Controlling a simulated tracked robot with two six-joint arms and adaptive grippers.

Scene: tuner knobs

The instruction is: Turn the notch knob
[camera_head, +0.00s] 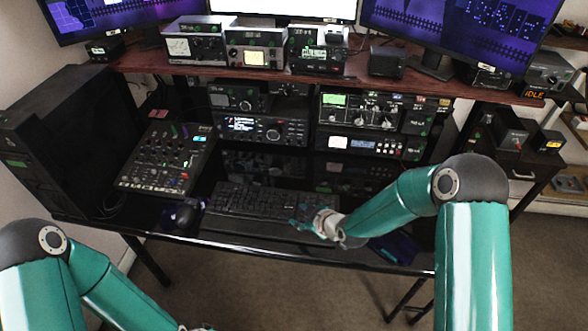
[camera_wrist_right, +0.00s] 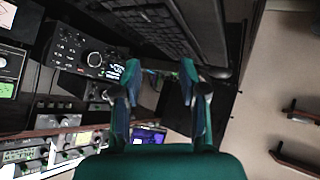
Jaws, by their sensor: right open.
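The notch knob cannot be singled out, because the knob labels are too small to read. Black radios with knobs stand under the shelf: one with a lit screen and a large dial (camera_head: 263,130), and to its right a unit with a green display and several pale-marked knobs (camera_head: 370,110). The dial radio also shows in the right wrist view (camera_wrist_right: 82,50). My right gripper (camera_head: 300,226) is over the front right of the keyboard, apart from the radios. Its two fingers (camera_wrist_right: 160,76) are spread with nothing between them.
The keyboard (camera_head: 262,203) lies before the radios, with a mouse (camera_head: 184,215) and a mixer (camera_head: 166,158) to its left. A wooden shelf (camera_head: 150,60) carrying meters and boxes overhangs the radios. The desk's front edge is clear at left of the right gripper.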

